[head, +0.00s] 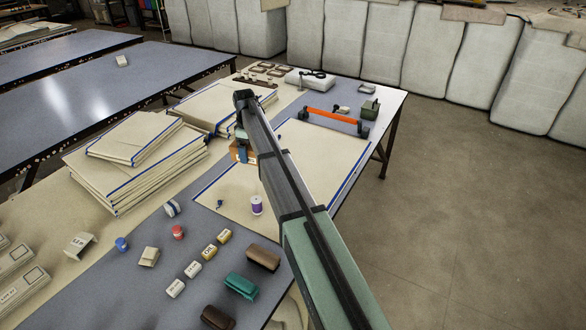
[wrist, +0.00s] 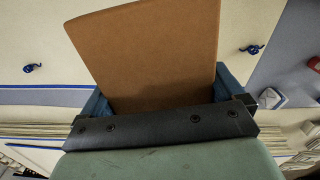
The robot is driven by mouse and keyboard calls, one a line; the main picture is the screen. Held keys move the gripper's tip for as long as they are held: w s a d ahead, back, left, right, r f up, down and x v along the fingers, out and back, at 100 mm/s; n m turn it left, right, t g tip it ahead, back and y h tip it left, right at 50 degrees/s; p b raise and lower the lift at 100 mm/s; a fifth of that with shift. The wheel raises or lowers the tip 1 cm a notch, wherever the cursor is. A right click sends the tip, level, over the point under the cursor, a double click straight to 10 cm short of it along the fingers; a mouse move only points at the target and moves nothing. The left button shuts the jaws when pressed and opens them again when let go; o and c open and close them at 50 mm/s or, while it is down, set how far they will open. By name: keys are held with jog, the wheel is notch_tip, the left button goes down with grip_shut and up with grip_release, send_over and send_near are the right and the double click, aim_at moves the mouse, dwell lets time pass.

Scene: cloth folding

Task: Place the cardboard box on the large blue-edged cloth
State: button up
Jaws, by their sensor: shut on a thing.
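The large cream cloth (head: 328,152) with blue edges lies flat on the table in the head view, partly hidden behind my arm. My gripper (head: 242,150) is over the cloth's left part. It is shut on the brown cardboard box (wrist: 155,50), which fills the middle of the wrist view between the blue fingers. In the head view only a small part of the box (head: 237,157) shows beside the arm. I cannot tell whether the box touches the cloth.
A purple spool (head: 256,205) and a small blue item (head: 219,204) are on the cloth's near part. Folded cloth stacks (head: 135,165) stand left. Several small blocks and boxes, including a teal one (head: 241,286), occupy the near table.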

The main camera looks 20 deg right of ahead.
jog(key=shift+m, duration=1.1)
jog(key=shift+f, duration=4.95)
jog(key=shift+f, duration=0.15)
jog(key=o, duration=0.9)
notch_tip(320, 180, up, 12)
jog(key=shift+r, duration=0.15)
